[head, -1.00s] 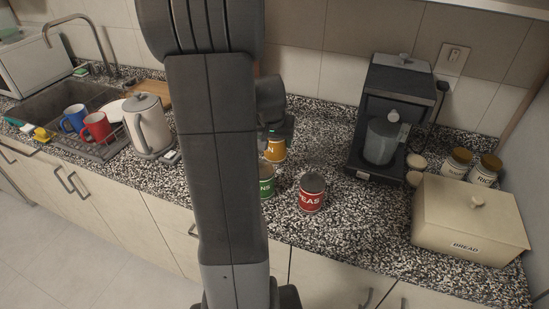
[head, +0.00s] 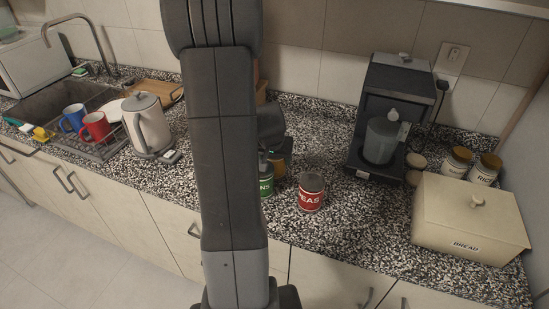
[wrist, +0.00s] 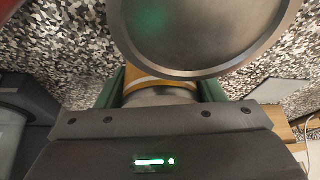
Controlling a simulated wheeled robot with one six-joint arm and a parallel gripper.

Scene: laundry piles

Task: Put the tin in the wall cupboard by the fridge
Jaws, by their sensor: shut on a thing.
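A yellow-orange tin (wrist: 150,78) with a white band is between the green finger pads of my gripper (wrist: 160,92) in the wrist view, and the gripper is shut on it. Its round metal lid (wrist: 205,35) faces the camera. In the head view my gripper (head: 275,145) is low over the counter, and it and my arm mostly hide this tin. A green tin (head: 266,178) stands just in front, partly behind my arm. A red tin marked PEAS (head: 311,193) stands to the right. I cannot make out the wall cupboard or the fridge.
On the granite counter (head: 350,225), a coffee machine (head: 398,90), jars (head: 457,162) and a bread bin (head: 470,220) stand to the right. A kettle (head: 148,125), rack with mugs (head: 96,127) and sink are left. Clear counter lies right of the red tin.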

